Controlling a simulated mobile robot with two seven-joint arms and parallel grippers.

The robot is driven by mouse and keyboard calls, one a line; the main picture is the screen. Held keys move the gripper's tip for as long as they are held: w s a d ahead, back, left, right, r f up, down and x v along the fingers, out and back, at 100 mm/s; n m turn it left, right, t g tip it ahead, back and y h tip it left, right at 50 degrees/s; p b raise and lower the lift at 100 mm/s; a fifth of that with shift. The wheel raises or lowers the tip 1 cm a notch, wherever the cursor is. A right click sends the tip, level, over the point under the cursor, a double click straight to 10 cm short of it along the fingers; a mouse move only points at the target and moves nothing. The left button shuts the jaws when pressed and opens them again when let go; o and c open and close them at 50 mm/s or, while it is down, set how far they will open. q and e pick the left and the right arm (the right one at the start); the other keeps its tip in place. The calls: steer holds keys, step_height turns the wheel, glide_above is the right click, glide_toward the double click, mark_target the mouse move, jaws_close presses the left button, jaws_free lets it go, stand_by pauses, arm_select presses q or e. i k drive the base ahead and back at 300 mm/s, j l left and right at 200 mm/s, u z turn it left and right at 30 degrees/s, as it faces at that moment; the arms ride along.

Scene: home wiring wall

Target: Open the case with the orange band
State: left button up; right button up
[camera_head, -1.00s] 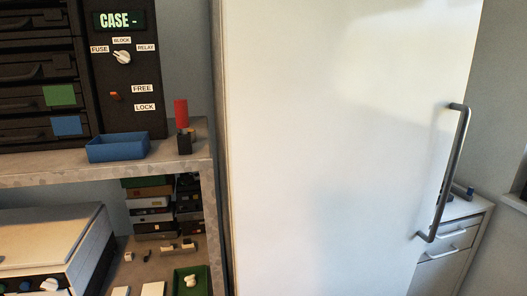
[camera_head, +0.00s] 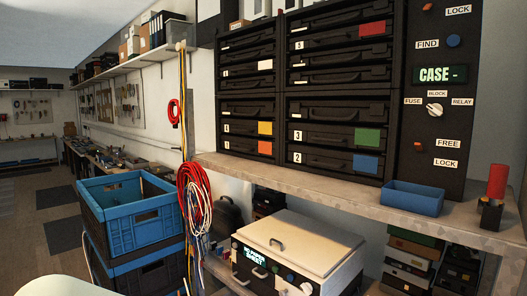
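A black rack of drawer-like cases (camera_head: 247,88) stands on the shelf. In its left column, one case has a yellow-orange band (camera_head: 265,128), and the case below it has a redder orange band (camera_head: 265,148). Both look shut. Other cases carry a red band (camera_head: 372,29), a green band (camera_head: 368,138) and a blue band (camera_head: 365,163). The control panel (camera_head: 433,100) on the right has a display (camera_head: 440,75) reading "CASE -", a white knob (camera_head: 434,110) among FUSE, BLOCK and RELAY, a blue FIND button (camera_head: 453,41) and red switches by LOCK and FREE labels. Neither gripper is in view.
A blue tray (camera_head: 412,198) and a red cylinder on a dark block (camera_head: 495,185) sit on the shelf edge (camera_head: 300,180). Below is a white lidded box (camera_head: 300,243). Blue crates (camera_head: 130,215) and hanging cables (camera_head: 195,190) stand left. Open floor lies further left.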

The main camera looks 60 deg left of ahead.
mark_target(262, 147)
steer(key=u, duration=2)
steer(key=i+j+z, duration=0.15)
steer(key=i+z, duration=0.25)
steer(key=i+j+z, duration=0.45)
steer(key=i+l, duration=0.1)
